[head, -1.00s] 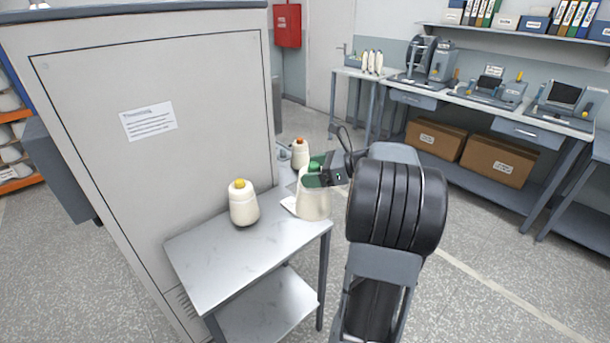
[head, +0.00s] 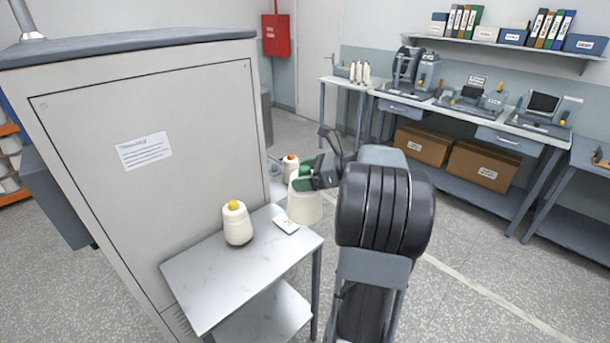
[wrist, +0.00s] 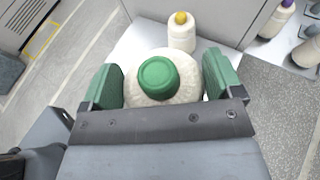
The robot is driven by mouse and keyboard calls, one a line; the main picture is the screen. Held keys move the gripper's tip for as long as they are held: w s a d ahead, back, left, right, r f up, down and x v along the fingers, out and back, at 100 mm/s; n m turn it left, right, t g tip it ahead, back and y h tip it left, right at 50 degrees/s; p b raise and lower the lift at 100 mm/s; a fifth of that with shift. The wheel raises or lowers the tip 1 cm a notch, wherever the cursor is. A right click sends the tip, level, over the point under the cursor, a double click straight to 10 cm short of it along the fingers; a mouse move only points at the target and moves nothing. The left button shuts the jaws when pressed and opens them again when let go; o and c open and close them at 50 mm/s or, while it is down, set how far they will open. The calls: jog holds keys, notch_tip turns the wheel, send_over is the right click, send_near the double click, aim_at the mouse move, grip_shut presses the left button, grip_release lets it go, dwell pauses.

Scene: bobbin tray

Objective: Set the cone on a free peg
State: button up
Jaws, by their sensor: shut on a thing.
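My gripper (head: 306,180) is shut on a white yarn cone (head: 306,208) with a green top. The green top (wrist: 158,77) and part of the white body show between the green finger pads in the wrist view. In the head view the held cone appears upright, over or just beyond the far right corner of the small side table (head: 210,285). No free peg can be made out in these frames.
A yellow-topped cone (head: 237,225) stands on the table near a small white card (head: 286,223). An orange-topped cone (head: 290,167) stands behind, and a purple-topped one (wrist: 276,20) shows in the wrist view. A tall grey cabinet (head: 180,200) borders the table.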

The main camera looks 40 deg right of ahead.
notch_tip(320, 180, up, 8)
jog(key=p, duration=0.6)
jog(key=shift+r+p, duration=0.15)
jog(key=shift+p, duration=0.25)
notch_tip(320, 180, up, 5)
jog(key=shift+f, duration=0.1)
